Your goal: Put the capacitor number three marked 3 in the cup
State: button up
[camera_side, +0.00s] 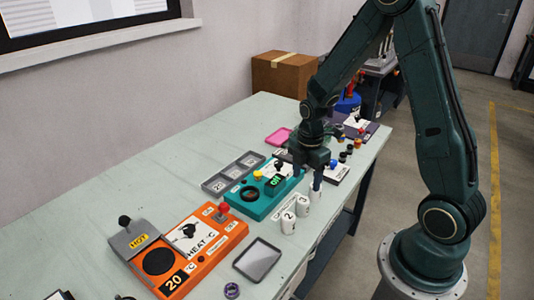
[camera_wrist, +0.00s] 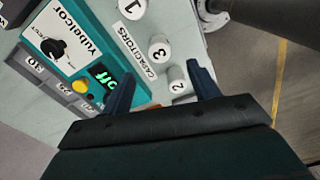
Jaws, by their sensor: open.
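Capacitor 3 is a white cylinder with a black 3 on its end, seen in the wrist view (camera_wrist: 159,47). It stands between capacitor 1 (camera_wrist: 131,8) and capacitor 2 (camera_wrist: 178,80), beside the CAPACITORS label (camera_wrist: 137,50). In the side view it appears as the middle white cylinder (camera_side: 304,209), partly hidden by its neighbour. My gripper (camera_side: 300,178) is open and empty at the far end of this row. In the wrist view, capacitor 2 shows between the fingers (camera_wrist: 158,85), with capacitor 3 just beyond them.
The teal Yubelcor unit (camera_side: 264,202) stands left of the capacitors, and a grey sectioned tray (camera_side: 233,174) lies behind it. An orange heater unit (camera_side: 203,248) and a shallow grey tray (camera_side: 259,259) are nearer. The table edge is close on the right.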

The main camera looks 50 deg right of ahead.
aim_at(303, 200)
jog(key=shift+f, duration=2.25)
jog(key=shift+w+a+f, duration=0.1)
jog(key=shift+f, duration=2.5)
jog(key=c, duration=1.1)
jog(key=shift+r, duration=0.15)
notch_tip(303, 200, up, 20)
